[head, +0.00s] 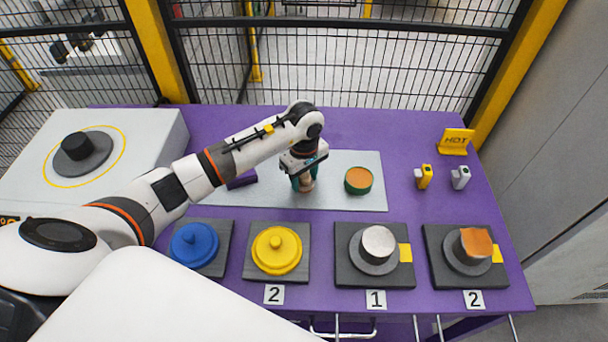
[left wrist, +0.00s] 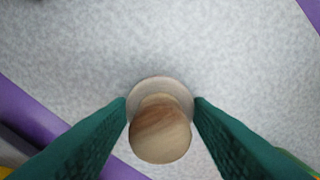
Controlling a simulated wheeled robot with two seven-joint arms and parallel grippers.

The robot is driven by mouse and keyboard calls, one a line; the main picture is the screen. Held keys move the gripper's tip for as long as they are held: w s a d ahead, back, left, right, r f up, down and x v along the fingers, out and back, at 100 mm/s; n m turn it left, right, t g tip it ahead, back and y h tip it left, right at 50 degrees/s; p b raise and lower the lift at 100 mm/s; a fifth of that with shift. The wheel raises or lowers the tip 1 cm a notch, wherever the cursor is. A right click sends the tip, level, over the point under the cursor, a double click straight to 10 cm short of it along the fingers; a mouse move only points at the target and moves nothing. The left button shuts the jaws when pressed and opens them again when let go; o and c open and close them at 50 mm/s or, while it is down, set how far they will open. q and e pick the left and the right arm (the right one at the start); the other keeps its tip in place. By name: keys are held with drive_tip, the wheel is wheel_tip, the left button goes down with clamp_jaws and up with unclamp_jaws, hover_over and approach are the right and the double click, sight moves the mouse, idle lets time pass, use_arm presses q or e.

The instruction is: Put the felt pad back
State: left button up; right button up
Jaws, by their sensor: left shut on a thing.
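My left gripper (head: 304,182) is shut on a wooden-knobbed piece (head: 305,184) with a pale round base, which looks like the felt pad. In the left wrist view the round wood-grain knob (left wrist: 160,133) and pale disc (left wrist: 160,84) sit between the green fingers (left wrist: 161,103). The piece is upright over the light grey mat (head: 345,202); I cannot tell whether its base touches the mat. A green round tin (head: 358,188) with an orange-brown top stands to its right. My right gripper is not in view.
A dark purple block (head: 241,179) lies left of the gripper. In front are a blue lidded piece (head: 194,245), a yellow one (head: 277,250), and silver (head: 378,243) and orange-topped (head: 474,245) cylinders on dark plates.

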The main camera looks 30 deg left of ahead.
use_arm(q)
drive_tip(key=shift+f, duration=0.2)
drive_tip(key=o, duration=0.9)
drive_tip(key=shift+r, duration=0.1)
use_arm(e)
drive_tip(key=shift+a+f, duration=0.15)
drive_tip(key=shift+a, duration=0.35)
use_arm(q)
drive_tip(key=shift+r, duration=0.2)
drive_tip(key=shift+w+r, duration=0.1)
drive_tip(key=shift+r, duration=0.2)
wheel_tip(320, 180, up, 11)
drive_tip(key=shift+r+b, duration=0.2)
drive_tip(key=shift+b, duration=0.95)
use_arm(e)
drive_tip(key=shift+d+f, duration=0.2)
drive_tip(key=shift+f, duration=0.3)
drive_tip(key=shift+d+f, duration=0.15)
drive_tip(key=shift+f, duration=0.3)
